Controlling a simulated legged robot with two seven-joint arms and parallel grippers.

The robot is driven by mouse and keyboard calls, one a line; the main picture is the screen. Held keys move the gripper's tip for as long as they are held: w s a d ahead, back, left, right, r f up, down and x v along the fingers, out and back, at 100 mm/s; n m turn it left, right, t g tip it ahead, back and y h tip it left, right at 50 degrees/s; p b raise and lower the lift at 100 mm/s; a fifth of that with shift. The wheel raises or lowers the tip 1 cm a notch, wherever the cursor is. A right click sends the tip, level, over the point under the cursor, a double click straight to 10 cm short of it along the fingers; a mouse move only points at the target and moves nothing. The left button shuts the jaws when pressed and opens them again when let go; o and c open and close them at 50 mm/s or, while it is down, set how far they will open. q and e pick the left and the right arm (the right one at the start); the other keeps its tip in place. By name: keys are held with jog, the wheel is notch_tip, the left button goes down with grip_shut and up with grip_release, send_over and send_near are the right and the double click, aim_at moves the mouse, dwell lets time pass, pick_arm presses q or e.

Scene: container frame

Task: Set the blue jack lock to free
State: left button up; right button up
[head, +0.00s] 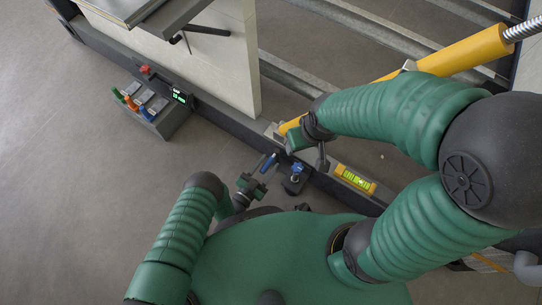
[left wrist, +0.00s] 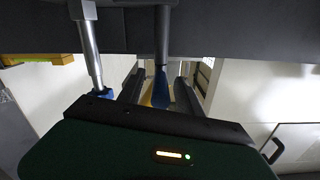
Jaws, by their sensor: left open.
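A blue-ended lever (head: 268,162) sticks out from the dark frame beam in the head view. A second small blue part (head: 297,169) sits on a dark block just right of it. I cannot tell for sure which is the jack lock. My left gripper (head: 252,187) is open just below the lever. In the left wrist view a dark stem with a blue end (left wrist: 160,88) shows between the spread fingers, with no clear grip. Another blue part (left wrist: 101,93) is at the end of a metal rod on the left. My right gripper (head: 299,139) is near the beam, its jaws unclear.
A yellow level (head: 355,179) lies along the beam to the right. A yellow cylinder (head: 450,55) slants across the upper right. A grey box with green, orange and blue handles (head: 154,108) and a small lit display (head: 179,95) stands at left. The floor at left is clear.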

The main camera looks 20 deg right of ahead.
pick_arm(q)
jog(key=shift+a, duration=0.15)
grip_shut()
dwell(1.3)
